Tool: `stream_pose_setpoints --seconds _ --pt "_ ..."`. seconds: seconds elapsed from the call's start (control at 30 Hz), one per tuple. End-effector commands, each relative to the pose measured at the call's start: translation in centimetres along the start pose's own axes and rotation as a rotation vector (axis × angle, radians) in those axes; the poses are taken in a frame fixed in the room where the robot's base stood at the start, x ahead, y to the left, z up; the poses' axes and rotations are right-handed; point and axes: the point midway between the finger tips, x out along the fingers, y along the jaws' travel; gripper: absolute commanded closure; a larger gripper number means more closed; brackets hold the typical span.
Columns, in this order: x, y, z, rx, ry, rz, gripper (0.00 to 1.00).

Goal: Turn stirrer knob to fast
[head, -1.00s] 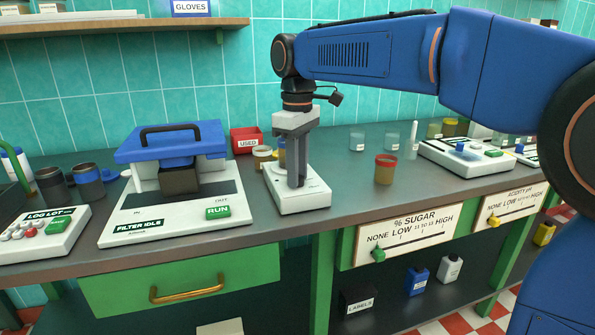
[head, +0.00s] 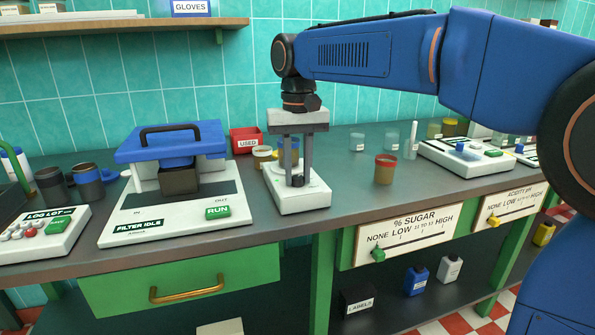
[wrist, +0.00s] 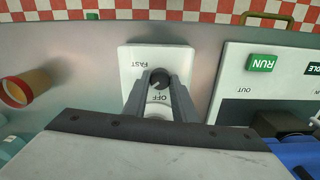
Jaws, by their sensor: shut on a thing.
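The stirrer (head: 290,203) is a white box on the counter, and it also shows in the wrist view (wrist: 132,65). Its dark round knob (wrist: 159,79) has a small pale mark that seems to face the lower left. The words FAST and OFF are printed on the panel near the knob, upside down in the wrist view. My gripper (wrist: 158,82) points straight down, with one finger on each side of the knob, shut on it. In the head view the knob (head: 298,181) shows between the fingertips.
Left of the stirrer stands the filter machine (head: 175,215) with a green RUN button. A red-rimmed brown jar (head: 385,170) stands to the right. A red USED bin (head: 246,140) and small jars are behind. Sliders sit on the counter front.

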Motion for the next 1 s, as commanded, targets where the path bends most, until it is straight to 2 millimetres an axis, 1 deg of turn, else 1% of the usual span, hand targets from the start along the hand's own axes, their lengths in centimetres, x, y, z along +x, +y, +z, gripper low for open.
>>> stream_pose_setpoints --seconds 0.7,1.0 --pt "-0.04 0.06 -0.01 0.680 0.001 -0.001 0.98" --pt "-0.04 0.07 0.00 0.943 0.001 -0.001 0.98"
